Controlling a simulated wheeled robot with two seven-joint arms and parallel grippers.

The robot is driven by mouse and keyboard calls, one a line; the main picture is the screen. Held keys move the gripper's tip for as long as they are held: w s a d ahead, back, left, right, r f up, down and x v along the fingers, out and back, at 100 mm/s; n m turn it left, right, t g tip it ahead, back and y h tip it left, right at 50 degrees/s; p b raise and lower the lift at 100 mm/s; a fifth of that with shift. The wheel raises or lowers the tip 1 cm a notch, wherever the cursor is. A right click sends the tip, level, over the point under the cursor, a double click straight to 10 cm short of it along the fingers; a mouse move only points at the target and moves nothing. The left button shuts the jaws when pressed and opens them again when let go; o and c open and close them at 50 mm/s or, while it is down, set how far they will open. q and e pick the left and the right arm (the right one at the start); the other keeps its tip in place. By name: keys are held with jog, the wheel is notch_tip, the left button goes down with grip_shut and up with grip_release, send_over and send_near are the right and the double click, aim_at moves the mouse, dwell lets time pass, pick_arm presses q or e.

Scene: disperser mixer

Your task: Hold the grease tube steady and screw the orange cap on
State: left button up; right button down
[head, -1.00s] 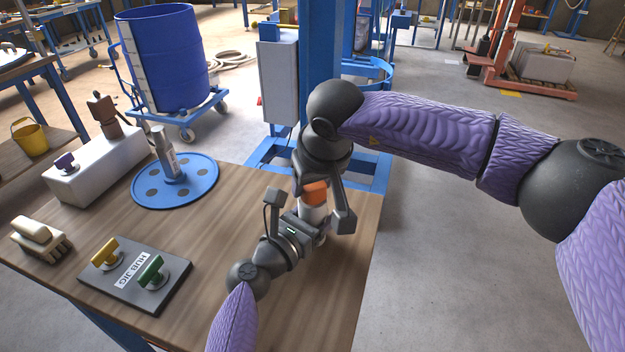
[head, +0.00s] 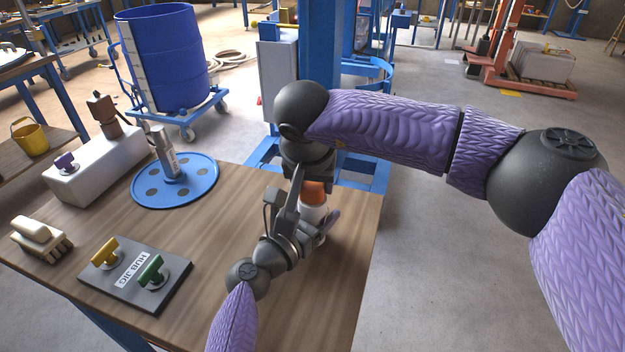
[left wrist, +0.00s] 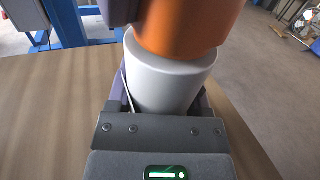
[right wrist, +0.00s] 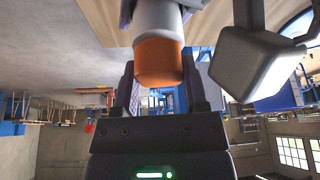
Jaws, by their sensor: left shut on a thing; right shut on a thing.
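The grease tube (head: 315,214) is a white cylinder standing upright at the table's right side. It also shows in the left wrist view (left wrist: 163,85), between the fingers of my left gripper (left wrist: 160,97), which is shut on it. The orange cap (head: 313,192) sits at the tube's top. In the left wrist view the cap (left wrist: 190,25) meets the tube's upper end, slightly off its centre; the thread is hidden. My right gripper (right wrist: 158,75) is shut on the cap, which shows between its fingers in the right wrist view (right wrist: 160,62).
On the wooden table (head: 225,255) are a hub jig plate (head: 135,273) with yellow and green knobs, a brush (head: 40,236), a blue disc (head: 200,185) with an upright shaft, and a white block (head: 100,165). A blue column (head: 320,45) stands behind the grippers.

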jog(key=m+h, duration=0.1)
jog(key=m, duration=0.2)
jog(key=m+h, duration=0.1)
jog(key=m, duration=0.2)
jog(key=shift+g, duration=0.4)
jog(key=shift+m+h, duration=0.3)
jog(key=shift+m, duration=0.4)
jog(key=shift+g, duration=0.3)
jog(key=m, duration=0.3)
jog(key=shift+g+h, duration=0.4)
jog(key=shift+m, duration=0.3)
jog(key=shift+m, duration=0.5)
jog(key=shift+c, duration=0.2)
grip_release()
jog(key=shift+g, duration=0.3)
jog(key=shift+r, duration=2.3)
